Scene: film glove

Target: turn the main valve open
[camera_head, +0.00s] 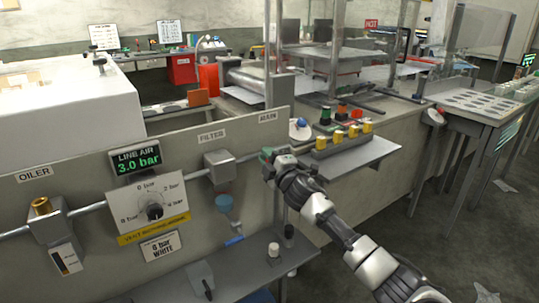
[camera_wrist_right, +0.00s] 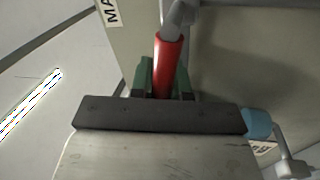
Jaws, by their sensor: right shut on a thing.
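The main valve's red lever handle (camera_wrist_right: 170,57) shows in the right wrist view, joined to a grey metal stem (camera_wrist_right: 181,16). My right gripper (camera_wrist_right: 163,82) is shut on this handle, with a green fingertip on each side of it. In the head view my right gripper (camera_head: 268,158) is at the right end of the pipe panel, below the MAIN label (camera_head: 268,117). There it hides the valve. The label also shows partly in the wrist view (camera_wrist_right: 109,12). My left gripper is not in view.
The panel carries a filter (camera_head: 220,166), a regulator dial (camera_head: 154,211), an oiler (camera_head: 46,221) and a display (camera_head: 137,161) reading LINE AIR 3.0 bar. A shelf with yellow-topped parts (camera_head: 338,136) lies right of my gripper. A lower shelf (camera_head: 230,272) is below.

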